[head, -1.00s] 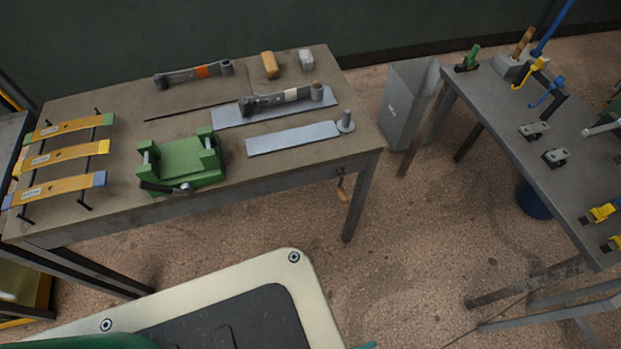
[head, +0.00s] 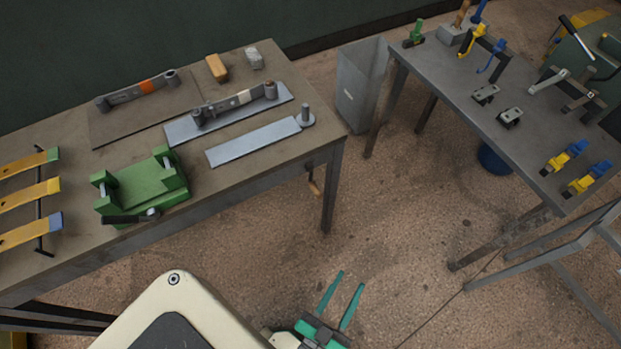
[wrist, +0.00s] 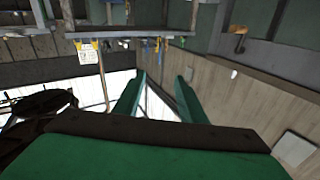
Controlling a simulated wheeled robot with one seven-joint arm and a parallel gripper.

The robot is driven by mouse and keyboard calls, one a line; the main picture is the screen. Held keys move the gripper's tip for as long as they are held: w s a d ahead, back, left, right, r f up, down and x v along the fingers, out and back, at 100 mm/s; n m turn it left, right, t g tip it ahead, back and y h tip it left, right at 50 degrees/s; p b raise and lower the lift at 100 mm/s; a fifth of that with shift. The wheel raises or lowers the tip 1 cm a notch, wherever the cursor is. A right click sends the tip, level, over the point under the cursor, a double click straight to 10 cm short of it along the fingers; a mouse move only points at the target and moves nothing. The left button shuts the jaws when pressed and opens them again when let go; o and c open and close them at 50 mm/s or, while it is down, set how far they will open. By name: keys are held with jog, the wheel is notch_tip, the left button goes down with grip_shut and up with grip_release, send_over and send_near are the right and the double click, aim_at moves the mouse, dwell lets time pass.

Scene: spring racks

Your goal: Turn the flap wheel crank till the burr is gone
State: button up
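My gripper (head: 350,279) is in the lower middle of the head view, over the floor between the two benches. Its two green fingers are apart, with nothing between them. They also show apart in the wrist view (wrist: 161,80). A green machine (head: 590,62) with a dark bar-like handle (head: 577,36) stands at the far right of the head view, partly cut off; I cannot tell whether it is the flap wheel. A small crank with a wooden grip (head: 314,187) hangs under the right end of the left bench. No burr can be made out.
The left bench (head: 75,140) holds a green vise-like fixture (head: 145,187), two bars with end bushings, a flat plate (head: 250,143) and yellow strips. The right bench (head: 455,85) holds clamps and tools. A grey bin (head: 360,85) stands between them. The floor in front is clear.

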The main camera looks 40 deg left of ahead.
jog(key=w+a+f+n+y, duration=0.4)
jog(key=w+a+f+y, duration=0.2)
jog(key=w+a+y, duration=0.35)
jog(key=n+g+y, duration=0.5)
jog(key=g+y, duration=0.3)
send_near(312, 181)
jog(key=shift+n, duration=0.3)
jog(key=x, duration=0.9)
jog(key=shift+w+a+r, duration=0.1)
jog(key=shift+w+a, duration=0.1)
jog(key=shift+w, duration=0.25)
jog(key=shift+a+r, duration=0.1)
jog(key=shift+a, duration=0.35)
jog(key=shift+c, duration=0.6)
jog(key=shift+d, duration=0.15)
grip_shut()
